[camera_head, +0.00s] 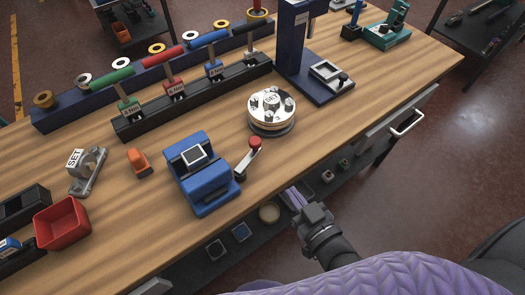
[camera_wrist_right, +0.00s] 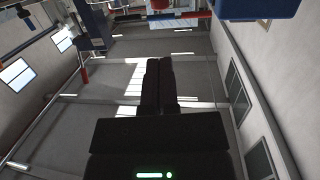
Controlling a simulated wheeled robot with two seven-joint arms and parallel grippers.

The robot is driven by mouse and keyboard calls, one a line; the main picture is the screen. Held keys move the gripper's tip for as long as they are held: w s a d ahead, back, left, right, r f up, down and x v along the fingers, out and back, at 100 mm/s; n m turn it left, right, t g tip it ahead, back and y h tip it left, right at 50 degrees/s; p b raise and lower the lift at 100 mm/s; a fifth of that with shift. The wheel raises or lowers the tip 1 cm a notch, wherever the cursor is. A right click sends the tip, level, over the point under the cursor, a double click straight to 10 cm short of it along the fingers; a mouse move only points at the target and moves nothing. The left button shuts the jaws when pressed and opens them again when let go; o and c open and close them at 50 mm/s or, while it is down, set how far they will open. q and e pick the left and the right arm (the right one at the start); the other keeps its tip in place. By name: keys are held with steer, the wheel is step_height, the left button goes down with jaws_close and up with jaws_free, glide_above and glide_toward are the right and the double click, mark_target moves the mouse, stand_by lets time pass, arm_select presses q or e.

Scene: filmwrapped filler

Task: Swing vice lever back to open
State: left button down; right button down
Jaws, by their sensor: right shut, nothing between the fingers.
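The blue vice (camera_head: 207,187) stands near the front edge of the workbench, with a small pale square piece (camera_head: 193,155) at its top. Its lever (camera_head: 246,160) comes off the right side and slants up and to the right, ending in a red knob (camera_head: 255,142). My right gripper (camera_head: 294,198) is at the bench's front edge, to the right of the vice and below the knob, apart from both. In the right wrist view its two dark fingers (camera_wrist_right: 159,75) are together with nothing between them. My left gripper is not in view.
A round silver fixture (camera_head: 271,111) stands just behind the knob. A blue press stand (camera_head: 292,45) is farther back. An orange block (camera_head: 139,162), a SET block (camera_head: 85,170) and a red tray (camera_head: 62,222) lie left of the vice. Bare wood shows right of the lever.

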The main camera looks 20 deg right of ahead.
mark_target(258, 146)
steer(key=b+x, duration=0.2)
steer(key=x, duration=1.1)
steer(key=shift+w+f, duration=0.1)
steer(key=shift+w, duration=0.2)
steer(key=shift+a, duration=0.1)
steer(key=shift+w+n+g+y+p, duration=0.4)
steer(key=shift+n+y, duration=0.3)
steer(key=shift+y, duration=0.2)
